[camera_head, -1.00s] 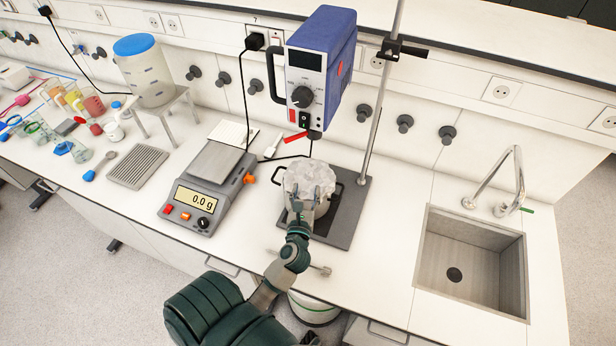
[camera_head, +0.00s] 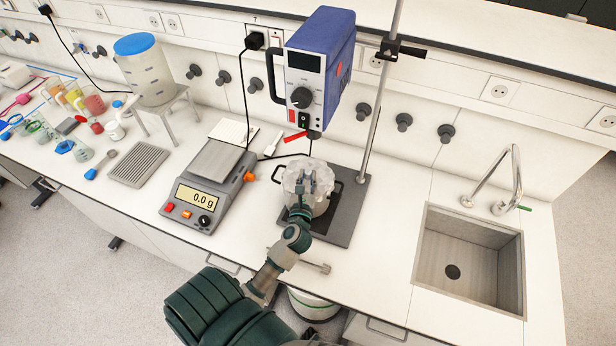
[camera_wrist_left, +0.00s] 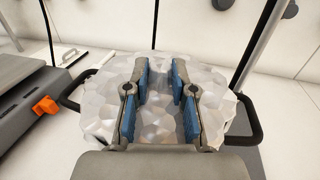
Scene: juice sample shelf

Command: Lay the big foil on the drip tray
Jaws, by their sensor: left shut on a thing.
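The big foil (camera_head: 306,178) is a crinkled silver sheet over the mouth of a metal pot (camera_head: 318,208). In the left wrist view the foil (camera_wrist_left: 104,100) spreads out on both sides of the fingers. My left gripper (camera_head: 303,202) is shut on the foil from the front; the wrist view shows its blue-padded fingers (camera_wrist_left: 160,90) with foil around and between them. I cannot tell whether the foil still touches the pot rim. The drip tray (camera_head: 138,166) is a grey ribbed plate lying on the bench at the left. My right gripper is not in view.
The pot stands on the dark base (camera_head: 342,225) of a stirrer stand with a blue motor head (camera_head: 322,65) above. A scale (camera_head: 208,190) stands between the pot and the drip tray. A stool with a container (camera_head: 146,72) is behind the tray. A sink (camera_head: 468,260) is at right.

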